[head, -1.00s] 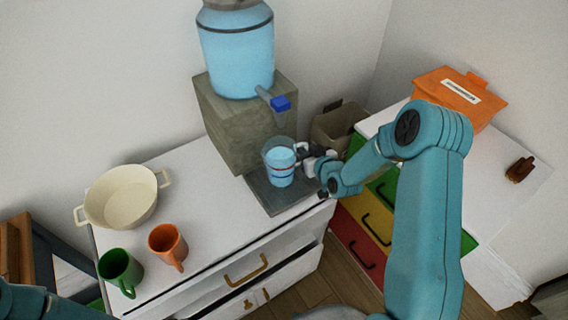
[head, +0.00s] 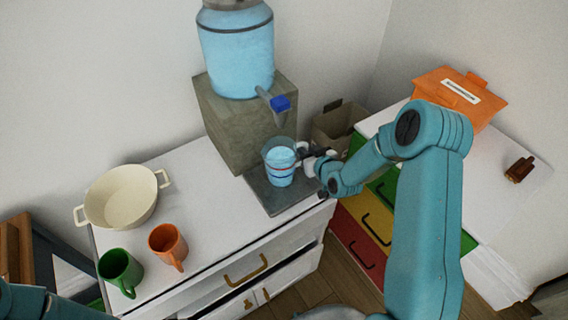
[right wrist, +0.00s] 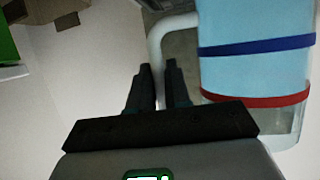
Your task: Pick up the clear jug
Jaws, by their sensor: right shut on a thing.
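The clear jug (head: 279,167) holds blue water and has a blue and a red band. It is upright at the dark drip tray (head: 270,202) below the dispenser's blue tap (head: 280,103). I cannot tell whether it touches the tray. My right gripper (head: 304,152) is at the jug's right side, shut on its handle. In the right wrist view the jug (right wrist: 255,70) fills the right side, and its white handle (right wrist: 160,50) passes between the fingertips (right wrist: 158,72). My left gripper is out of view; only part of that arm shows at the lower left.
The water dispenser (head: 236,55) stands on a grey block (head: 235,130) behind the jug. A cream pot (head: 121,197), green mug (head: 120,270) and orange mug (head: 167,245) stand left on the white cabinet. An orange box (head: 459,97) is on the right cabinet. The countertop between pot and tray is clear.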

